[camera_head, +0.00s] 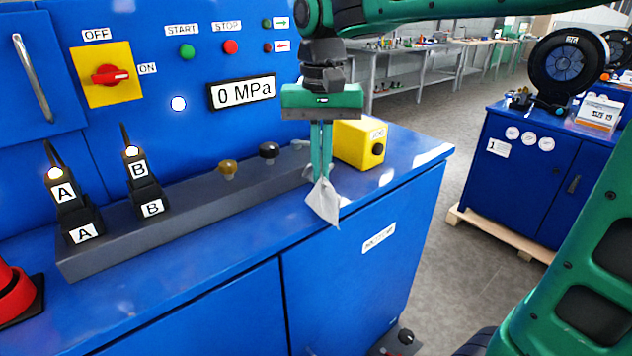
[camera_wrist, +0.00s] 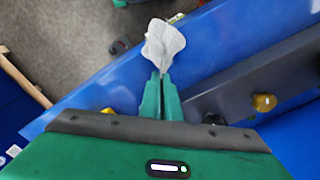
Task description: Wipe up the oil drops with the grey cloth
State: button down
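The grey cloth (camera_head: 324,203) hangs limp from my gripper (camera_head: 321,178), over the front edge of the blue cabinet top (camera_head: 225,240). In the wrist view, the cloth (camera_wrist: 163,44) spreads out beyond the fingertips (camera_wrist: 161,78), which are closed together on it. I cannot tell whether the cloth touches the top. I cannot make out any oil drops; pale patches on the blue surface look like light reflections. My gripper hides part of the right end of the dark grey bar.
A yellow box (camera_head: 359,144) stands right of my gripper. A red object (camera_head: 15,292) sits at far left. The front strip between is clear.

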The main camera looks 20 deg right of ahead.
notch_tip(320, 180, up, 7)
jog(key=shift+a+r, duration=0.15)
dwell(0.4)
